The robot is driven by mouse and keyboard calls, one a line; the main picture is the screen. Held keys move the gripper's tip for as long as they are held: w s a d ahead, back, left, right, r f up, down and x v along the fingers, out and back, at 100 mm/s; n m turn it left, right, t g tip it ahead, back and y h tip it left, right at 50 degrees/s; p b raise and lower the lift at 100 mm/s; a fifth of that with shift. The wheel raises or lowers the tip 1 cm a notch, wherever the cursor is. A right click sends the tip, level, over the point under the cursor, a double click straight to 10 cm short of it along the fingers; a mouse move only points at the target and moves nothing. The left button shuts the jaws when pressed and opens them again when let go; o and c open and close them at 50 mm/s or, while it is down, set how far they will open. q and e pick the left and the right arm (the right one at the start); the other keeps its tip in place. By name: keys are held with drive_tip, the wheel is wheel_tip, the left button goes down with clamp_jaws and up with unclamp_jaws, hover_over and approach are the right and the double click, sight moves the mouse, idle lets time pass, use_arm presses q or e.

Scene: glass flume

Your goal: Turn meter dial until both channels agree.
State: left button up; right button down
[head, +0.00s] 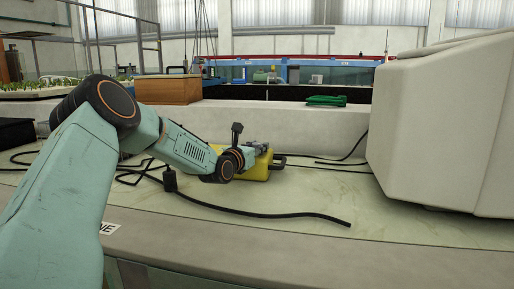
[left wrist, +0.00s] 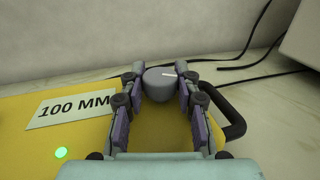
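The meter is a yellow case (head: 256,172) with a black handle, lying on the pale bench. In the left wrist view its yellow top (left wrist: 75,135) carries a round grey dial (left wrist: 161,86) with a white pointer mark, angled toward the right. A green light (left wrist: 61,153) glows near its left front. My left gripper (head: 260,150) is at the meter; in the wrist view its fingers (left wrist: 163,80) lie on both sides of the dial and appear to touch it. In the head view the gripper and arm hide much of the meter. My right gripper is not in view.
A white label (left wrist: 70,108) reads 100 MM beside the dial. Black cables (head: 260,213) run across the bench. A large pale housing (head: 445,120) stands at right. A wooden box (head: 168,90) and a green item (head: 326,100) sit on the ledge behind.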

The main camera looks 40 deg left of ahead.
use_arm(q)
drive_tip(key=o, duration=0.4)
drive_tip(key=v, duration=0.5)
drive_tip(key=shift+s, duration=0.9)
drive_tip(key=shift+s+d, duration=0.35)
